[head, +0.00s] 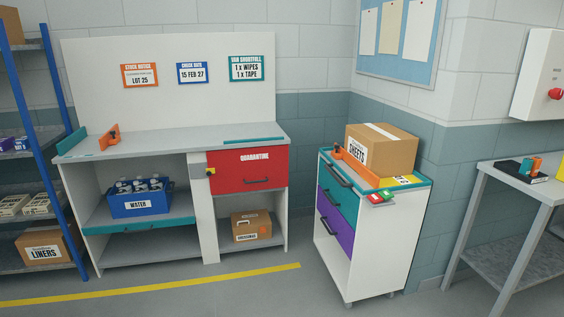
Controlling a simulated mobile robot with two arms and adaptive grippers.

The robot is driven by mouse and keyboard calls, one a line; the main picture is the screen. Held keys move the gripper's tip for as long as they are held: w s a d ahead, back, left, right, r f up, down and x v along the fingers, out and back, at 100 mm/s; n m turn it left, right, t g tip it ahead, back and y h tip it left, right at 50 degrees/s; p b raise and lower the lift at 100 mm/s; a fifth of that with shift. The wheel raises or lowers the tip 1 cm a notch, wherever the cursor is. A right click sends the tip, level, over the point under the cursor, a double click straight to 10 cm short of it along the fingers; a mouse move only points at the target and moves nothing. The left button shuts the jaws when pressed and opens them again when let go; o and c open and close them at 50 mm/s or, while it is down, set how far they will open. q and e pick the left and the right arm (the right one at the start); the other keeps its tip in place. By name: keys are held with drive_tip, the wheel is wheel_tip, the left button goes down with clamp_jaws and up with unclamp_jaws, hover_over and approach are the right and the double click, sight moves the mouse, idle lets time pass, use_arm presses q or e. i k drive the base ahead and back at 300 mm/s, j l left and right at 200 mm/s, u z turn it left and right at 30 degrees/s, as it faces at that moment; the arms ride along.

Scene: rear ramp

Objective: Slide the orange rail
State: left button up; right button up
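In the head view, a long orange rail (364,171) lies along the front of the top of the wheeled cart (420,184), in front of a cardboard box labelled SHEETS (385,150). An upright orange piece stands at its left end. Whether the rail touches the box I cannot tell. A second orange piece (110,137), short and bracket-like, stands on the left of the grey workbench top (180,140), beside a teal strip (72,141). Neither of my grippers is in view.
The bench has a red QUARANTINE drawer (248,170) and a blue WATER crate (140,205). A metal table (535,187) stands at right, shelving (38,165) at left. Floor in front is clear.

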sight(338, 153)
drive_tip(key=i+z, duration=0.2)
drive_tip(key=i, duration=0.3)
drive_tip(key=i+j+z, duration=0.15)
drive_tip(key=i, duration=0.35)
drive_tip(key=i+j+z, duration=0.2)
drive_tip(key=i, duration=0.3)
drive_tip(key=i+j+z, duration=0.2)
drive_tip(key=i, duration=0.25)
drive_tip(key=j, duration=0.15)
